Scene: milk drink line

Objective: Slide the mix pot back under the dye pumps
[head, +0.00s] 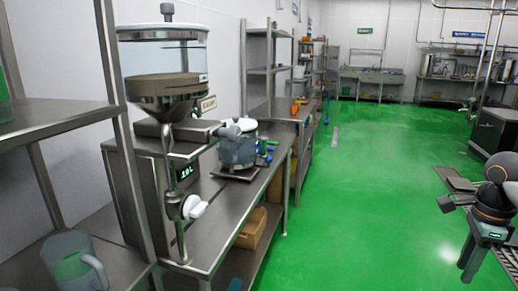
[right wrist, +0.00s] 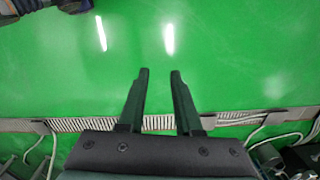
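A grey, see-through pot (head: 238,154) with a pale lid, which looks like the mix pot, stands upright on a flat dark base on the steel counter. Small blue parts (head: 266,150) show just beyond its right side. I cannot tell whether they are the dye pumps. My right gripper (head: 467,262) is at the far right of the head view, over the green floor and well away from the pot. In the right wrist view its fingers (right wrist: 159,74) are apart with nothing between them. My left gripper is not in view.
A steel dispenser (head: 165,92) with a clear hopper and white-handled tap stands on the counter (head: 218,200) in front of the pot. A jug (head: 74,264) is at lower left. Shelving (head: 268,62) stands behind. The green floor (head: 375,190) to the right is open.

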